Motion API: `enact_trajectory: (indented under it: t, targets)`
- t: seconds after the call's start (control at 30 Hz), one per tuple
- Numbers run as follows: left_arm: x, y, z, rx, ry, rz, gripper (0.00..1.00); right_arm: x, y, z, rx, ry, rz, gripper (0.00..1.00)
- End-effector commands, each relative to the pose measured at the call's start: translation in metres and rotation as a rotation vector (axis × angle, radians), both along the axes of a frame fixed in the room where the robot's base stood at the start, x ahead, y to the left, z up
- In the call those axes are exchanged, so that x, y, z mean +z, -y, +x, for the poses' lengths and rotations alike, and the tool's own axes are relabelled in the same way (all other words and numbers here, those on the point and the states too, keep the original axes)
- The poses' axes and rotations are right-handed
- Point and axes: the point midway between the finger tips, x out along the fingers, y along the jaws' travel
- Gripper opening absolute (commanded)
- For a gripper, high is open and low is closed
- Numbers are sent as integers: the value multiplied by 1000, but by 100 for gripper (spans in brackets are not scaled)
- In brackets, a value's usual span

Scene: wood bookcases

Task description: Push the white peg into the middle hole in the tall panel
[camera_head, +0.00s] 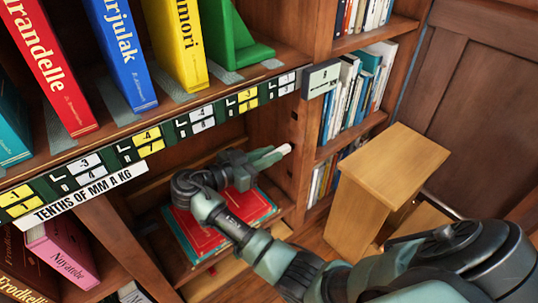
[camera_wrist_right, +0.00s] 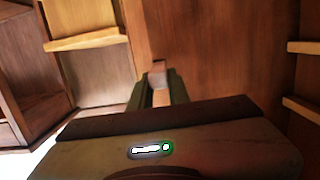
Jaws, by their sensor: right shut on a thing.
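My right gripper (camera_head: 262,160) reaches into the lower bay and is shut on the white peg (camera_head: 285,149), whose pale end sticks out past the fingertips. In the right wrist view the peg (camera_wrist_right: 158,74) stands between the two fingers of the right gripper (camera_wrist_right: 158,92). The tall panel (camera_head: 302,152) is the upright wooden divider just right of the peg. Small dark holes show on it above the peg. I cannot tell whether the peg tip touches the panel or is in a hole. My left gripper is out of view.
A shelf (camera_head: 120,132) with labelled books and a green bookend (camera_head: 230,40) lies above my arm. Red and teal books (camera_head: 208,238) lie flat below the gripper. A wooden step stool (camera_head: 385,180) stands at right. Side shelves with books (camera_head: 350,95) lie beyond the panel.

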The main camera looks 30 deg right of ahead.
Motion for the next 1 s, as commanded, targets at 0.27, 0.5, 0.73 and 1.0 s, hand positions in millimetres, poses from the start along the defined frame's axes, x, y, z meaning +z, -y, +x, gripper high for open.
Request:
enact_trajectory:
  t: [0.27, 0.5, 0.73, 1.0]
  targets:
    - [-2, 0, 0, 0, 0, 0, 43, 0, 0, 0, 1, 0, 1, 0]
    - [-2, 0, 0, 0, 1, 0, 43, 0, 1, 0, 0, 0, 0, 0]
    - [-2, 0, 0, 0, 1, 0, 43, 0, 7, 1, 0, 0, 0, 0]
    - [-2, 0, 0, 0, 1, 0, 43, 0, 14, 1, -1, 0, 0, 0]
